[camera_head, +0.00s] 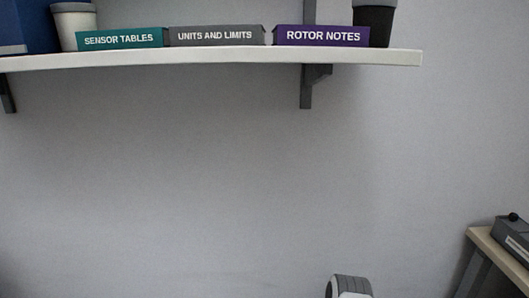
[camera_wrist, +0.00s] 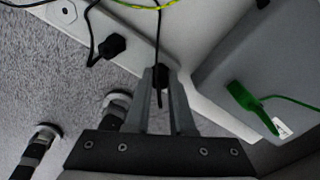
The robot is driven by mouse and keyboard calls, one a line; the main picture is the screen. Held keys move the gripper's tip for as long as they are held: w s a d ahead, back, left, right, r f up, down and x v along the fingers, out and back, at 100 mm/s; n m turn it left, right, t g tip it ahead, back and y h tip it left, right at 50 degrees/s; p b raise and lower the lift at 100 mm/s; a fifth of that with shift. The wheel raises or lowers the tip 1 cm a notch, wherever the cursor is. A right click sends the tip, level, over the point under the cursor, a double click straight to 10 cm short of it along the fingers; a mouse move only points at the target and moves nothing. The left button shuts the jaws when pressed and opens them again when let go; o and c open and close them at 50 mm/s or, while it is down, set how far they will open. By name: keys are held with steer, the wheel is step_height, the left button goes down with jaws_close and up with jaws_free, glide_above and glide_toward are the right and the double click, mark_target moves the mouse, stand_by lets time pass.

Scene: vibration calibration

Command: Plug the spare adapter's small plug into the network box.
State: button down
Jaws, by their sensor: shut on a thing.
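In the wrist view my gripper (camera_wrist: 160,82) is shut on a small black plug (camera_wrist: 160,74). A black cable (camera_wrist: 158,35) runs up from it, and a short black end hangs between the fingers. A black adapter block (camera_wrist: 111,46) sits at a white power strip (camera_wrist: 68,12) on the upper left, with a black cable. A large grey box (camera_wrist: 228,65) stands at the right; I cannot tell whether it is the network box. The head view shows neither the plug nor the strip.
A green plug or clip (camera_wrist: 243,95) with a green cable lies against the grey box, near a white label (camera_wrist: 281,127). A yellow-green cable (camera_wrist: 150,6) crosses the top. Grey carpet (camera_wrist: 40,75) shows at left. A shelf (camera_head: 200,58) with books hangs above; a desk (camera_head: 485,240) stands right.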

steer(key=shift+r+p, duration=0.3)
steer(key=shift+r, duration=0.55)
stand_by(1.1)
steer(key=shift+r+p, duration=1.2)
steer(key=shift+r, duration=0.5)
steer(key=shift+r+p, duration=0.45)
steer(key=shift+r, duration=0.15)
step_height(320, 180, up, 7)
steer(key=p, duration=0.5)
steer(key=w+d+b, duration=0.4)
steer(key=w+d, duration=0.2)
steer(key=d, duration=0.7)
steer(key=w+d+b, duration=0.5)
steer(key=w+d, duration=0.2)
steer(key=d, duration=0.5)
steer(key=f, duration=0.6)
steer(key=shift+s+f, duration=0.1)
steer(key=shift+s, duration=0.1)
steer(key=shift+f, duration=1.25)
